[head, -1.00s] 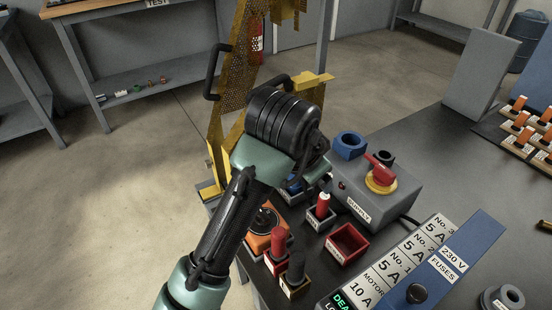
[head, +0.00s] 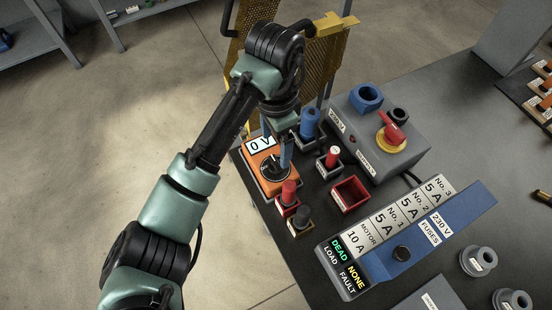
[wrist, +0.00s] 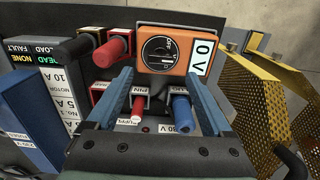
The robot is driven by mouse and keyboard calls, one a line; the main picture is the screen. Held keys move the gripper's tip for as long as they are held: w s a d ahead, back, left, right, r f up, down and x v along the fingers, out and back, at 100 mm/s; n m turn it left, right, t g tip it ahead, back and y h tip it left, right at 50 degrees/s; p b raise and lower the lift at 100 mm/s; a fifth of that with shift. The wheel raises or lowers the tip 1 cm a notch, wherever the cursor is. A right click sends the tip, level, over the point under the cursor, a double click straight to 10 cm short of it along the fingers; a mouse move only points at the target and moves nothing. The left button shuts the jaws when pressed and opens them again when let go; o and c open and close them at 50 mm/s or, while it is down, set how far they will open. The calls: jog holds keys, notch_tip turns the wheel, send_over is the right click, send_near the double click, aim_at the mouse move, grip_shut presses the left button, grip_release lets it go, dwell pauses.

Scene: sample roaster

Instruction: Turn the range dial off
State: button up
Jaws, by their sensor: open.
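The orange meter (head: 259,180) lies on the dark bench, with a black range dial (head: 273,168) on its face and a white display (head: 261,146) reading "0 V". In the wrist view the dial (wrist: 160,50) is face-on, with a pale line across it, and the meter (wrist: 145,32) sits just beyond my fingers. My gripper (wrist: 159,76) is open and empty, its blue fingers apart on either side of the dial in that view. In the head view my gripper (head: 287,155) is over the meter's right side and partly hides it. I cannot tell if a finger touches it.
Red (head: 289,192), black and blue (head: 310,122) plugs stand in small holders close by. An empty red tray (head: 350,194) is to their right. The supply box (head: 375,135) with a red switch and the blue fuse panel (head: 440,230) stand right. A yellow mesh guard (wrist: 255,95) is near.

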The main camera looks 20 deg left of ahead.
aim_at(276, 162)
notch_tip(276, 162, down, 7)
jog(key=shift+r+b, duration=0.15)
jog(key=shift+b, duration=0.35)
grip_shut()
